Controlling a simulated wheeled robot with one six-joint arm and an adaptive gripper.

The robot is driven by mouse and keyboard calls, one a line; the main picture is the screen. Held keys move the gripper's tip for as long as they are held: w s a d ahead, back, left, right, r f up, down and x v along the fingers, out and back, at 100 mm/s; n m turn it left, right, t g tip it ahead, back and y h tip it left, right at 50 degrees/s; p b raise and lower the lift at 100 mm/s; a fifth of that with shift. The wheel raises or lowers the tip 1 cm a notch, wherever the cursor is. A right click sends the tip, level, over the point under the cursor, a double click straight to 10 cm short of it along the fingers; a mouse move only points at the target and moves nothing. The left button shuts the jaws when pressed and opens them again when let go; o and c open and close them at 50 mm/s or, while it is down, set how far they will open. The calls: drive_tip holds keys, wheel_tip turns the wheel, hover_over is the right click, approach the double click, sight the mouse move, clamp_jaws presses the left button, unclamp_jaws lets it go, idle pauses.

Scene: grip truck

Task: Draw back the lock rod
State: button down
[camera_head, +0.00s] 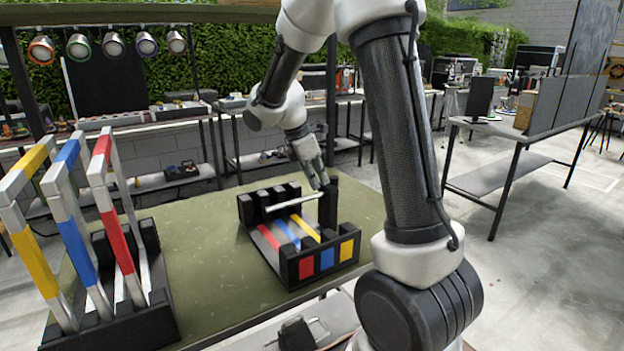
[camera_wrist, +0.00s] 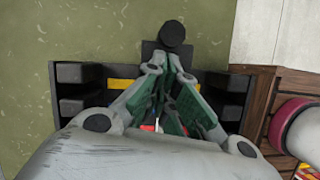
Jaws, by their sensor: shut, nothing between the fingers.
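The lock rod (camera_head: 296,202) is a thin pale bar lying across the top of a black rack (camera_head: 290,268) on the green table. A dark upright post (camera_head: 328,205) stands at its right end. A round black knob (camera_wrist: 172,34) shows just beyond my fingertips in the wrist view. My gripper (camera_head: 322,184) is shut and empty, above the rod's right end and close to the post. In the wrist view my gripper (camera_wrist: 172,68) points toward the knob; I cannot tell whether it touches. The fingers hide much of the rod there.
The rack has red, blue and yellow lanes with matching front squares. At the left, another black rack (camera_head: 150,318) holds upright yellow (camera_head: 40,250), blue (camera_head: 77,250) and red (camera_head: 118,225) frames. The green tabletop (camera_head: 210,265) between the racks is clear.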

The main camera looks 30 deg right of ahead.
drive_tip(key=d, duration=1.7)
drive_tip(key=shift+w, duration=0.25)
drive_tip(key=w+a+r, duration=0.1)
drive_tip(key=a+r, duration=0.6)
drive_tip(key=r, duration=0.2)
drive_tip(key=shift+w+a+r, duration=0.15)
drive_tip(key=shift+a, duration=0.2)
